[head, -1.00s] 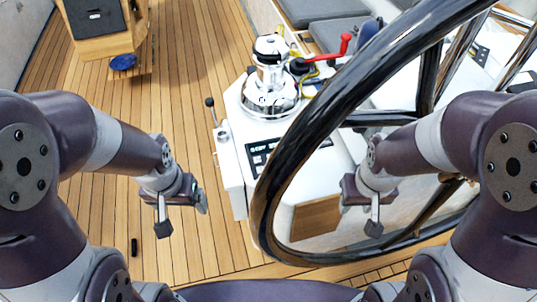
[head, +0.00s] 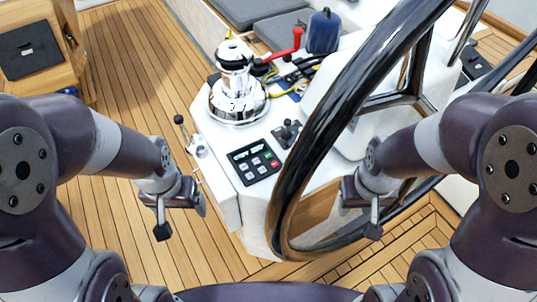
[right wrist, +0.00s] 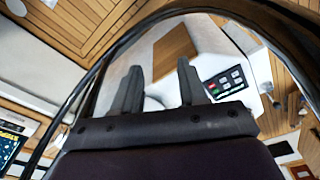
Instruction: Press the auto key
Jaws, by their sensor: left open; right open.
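The autopilot keypad (head: 258,161) is a black panel on the white console, with a small display and several keys, one green and one red. Its key labels are too small to read. In the right wrist view the keypad (right wrist: 225,82) shows right of the fingers. My left gripper (head: 178,222) is open and empty, left of the console and below the keypad in the picture. My right gripper (head: 368,222) is open and empty at the right, beyond the wheel rim from the keypad; its two fingers (right wrist: 158,85) stand apart in the right wrist view.
A large black steering wheel (head: 317,120) stands between the keypad and my right arm. A chrome winch (head: 237,85), a red-handled lever (head: 290,45) and a small joystick (head: 288,132) are on the console (head: 215,165). A lever (head: 183,130) sticks out at its left side. Wooden deck lies left.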

